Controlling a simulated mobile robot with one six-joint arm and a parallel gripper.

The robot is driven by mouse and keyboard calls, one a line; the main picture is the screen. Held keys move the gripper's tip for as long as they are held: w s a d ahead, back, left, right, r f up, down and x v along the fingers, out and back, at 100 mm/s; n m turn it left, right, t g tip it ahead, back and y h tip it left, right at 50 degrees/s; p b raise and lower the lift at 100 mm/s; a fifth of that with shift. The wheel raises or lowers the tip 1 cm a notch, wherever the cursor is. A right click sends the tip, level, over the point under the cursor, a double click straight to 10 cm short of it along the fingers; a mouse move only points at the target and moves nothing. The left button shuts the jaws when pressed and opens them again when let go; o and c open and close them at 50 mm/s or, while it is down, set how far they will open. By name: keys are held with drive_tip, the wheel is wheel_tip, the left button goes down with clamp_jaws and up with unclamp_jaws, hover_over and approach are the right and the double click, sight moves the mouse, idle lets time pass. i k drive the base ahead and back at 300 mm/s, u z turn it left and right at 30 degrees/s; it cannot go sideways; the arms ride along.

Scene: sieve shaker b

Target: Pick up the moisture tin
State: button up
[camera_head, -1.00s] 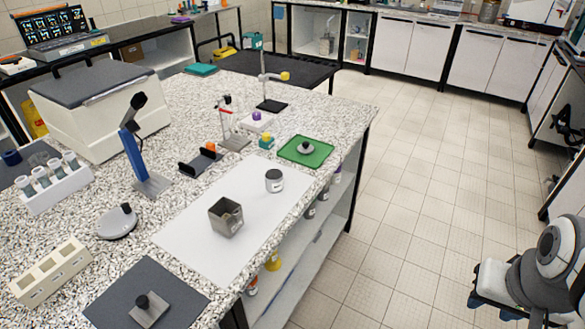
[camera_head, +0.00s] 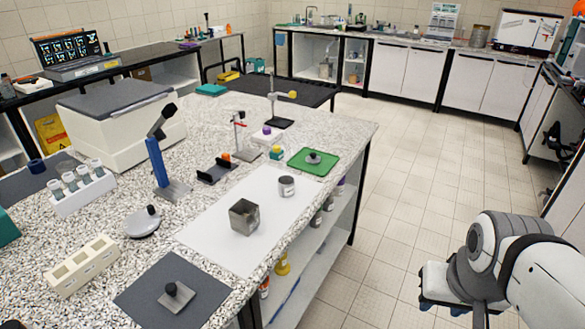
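The moisture tin appears to be the small round metal tin (camera_head: 287,186) with a pale label. It stands upright on a white sheet (camera_head: 215,237) on the speckled bench. An open square metal container (camera_head: 244,217) stands on the same sheet, nearer to me and to the left, apart from the tin. My gripper (camera_head: 440,300) seems to be the pale block with dark tips at the lower right. It is over the floor, well to the right of the bench and far from the tin. Its fingers are not clear enough to tell open from shut.
A green mat (camera_head: 314,161) with a small knobbed weight lies behind the tin. A dark mat (camera_head: 170,291) is at the bench's front. A blue stand (camera_head: 158,165), tube rack (camera_head: 82,190) and large white box (camera_head: 120,120) fill the left. Tiled floor (camera_head: 400,190) right of the bench is clear.

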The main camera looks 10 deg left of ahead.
sight(286, 186)
drive_tip(key=u, duration=0.15)
drive_tip(key=i, duration=1)
drive_tip(key=u, duration=0.05)
